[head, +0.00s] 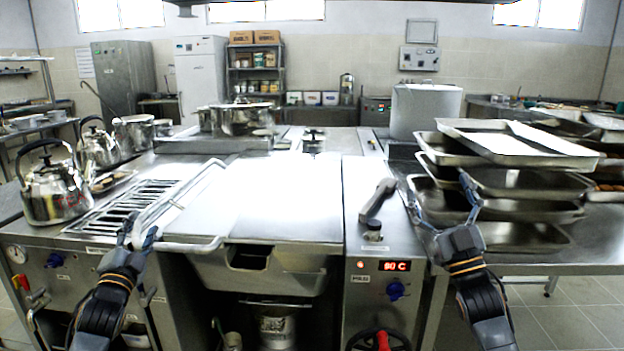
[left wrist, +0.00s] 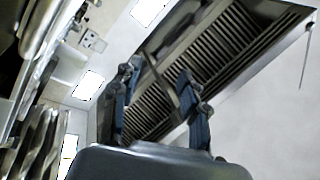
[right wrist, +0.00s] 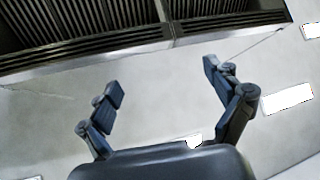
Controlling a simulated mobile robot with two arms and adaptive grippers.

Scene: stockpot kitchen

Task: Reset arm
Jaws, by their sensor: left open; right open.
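My left gripper (head: 140,236) is raised in front of the cooking unit, near the left end of its lid handle (head: 190,246). I cannot tell from the head view whether it touches the handle. In the left wrist view my left gripper (left wrist: 158,88) is open with nothing between its fingers, pointing up at the ceiling hood. My right gripper (head: 440,205) is raised in front of the stacked trays at the right. In the right wrist view it (right wrist: 165,82) is open and empty, pointing up toward the hood and wall.
Metal kettles (head: 52,190) stand at the left by a grate (head: 125,208). Stacked metal trays (head: 530,184) fill the right counter. A large stockpot (head: 424,110) stands behind them. The flat steel lid (head: 270,200) in the middle is clear.

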